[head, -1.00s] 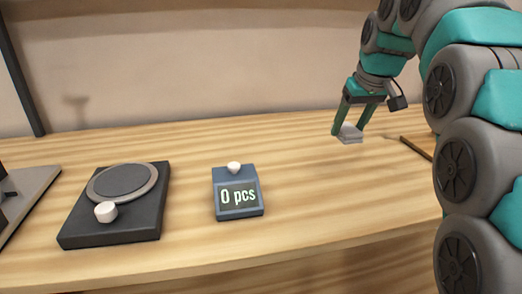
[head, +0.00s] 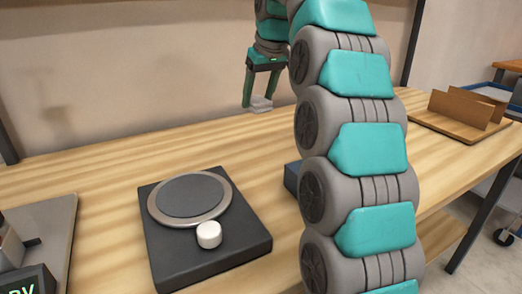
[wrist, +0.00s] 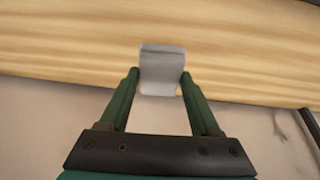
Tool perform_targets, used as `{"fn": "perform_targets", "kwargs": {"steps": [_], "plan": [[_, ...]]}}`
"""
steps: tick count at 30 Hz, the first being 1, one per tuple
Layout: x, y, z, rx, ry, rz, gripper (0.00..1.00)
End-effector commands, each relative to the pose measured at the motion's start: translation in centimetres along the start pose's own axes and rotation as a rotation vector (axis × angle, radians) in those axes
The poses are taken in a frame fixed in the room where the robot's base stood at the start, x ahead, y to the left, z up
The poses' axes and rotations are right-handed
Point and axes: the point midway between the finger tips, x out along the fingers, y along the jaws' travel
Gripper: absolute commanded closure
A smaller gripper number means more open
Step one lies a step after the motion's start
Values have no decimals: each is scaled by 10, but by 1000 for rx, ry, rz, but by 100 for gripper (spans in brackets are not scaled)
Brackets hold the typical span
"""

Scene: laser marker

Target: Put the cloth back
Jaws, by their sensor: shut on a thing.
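The cloth (head: 261,105) is a small light grey folded piece. My gripper (head: 258,100) is shut on it and holds it above the back part of the wooden table (head: 110,160). In the wrist view the cloth (wrist: 161,72) sits between the two green fingertips (wrist: 160,80), with the table and the wall behind it. My arm hides part of the table in the head view.
A black device with a round grey plate (head: 190,197) and a white knob (head: 209,235) stands at the front. A blue box (head: 292,178) is mostly hidden behind my arm. A wooden holder (head: 465,115) stands at the right. The table's back left is clear.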

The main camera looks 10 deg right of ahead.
Motion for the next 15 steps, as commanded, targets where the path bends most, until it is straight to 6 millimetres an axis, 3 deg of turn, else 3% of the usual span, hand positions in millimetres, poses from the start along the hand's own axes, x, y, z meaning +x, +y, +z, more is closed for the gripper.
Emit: {"fn": "perform_targets", "kwargs": {"steps": [3,6,15], "plan": [[-4,29,12,47,-1,16,88],[-5,39,16,64,-3,20,88],[19,40,29,67,-9,20,88]]}}
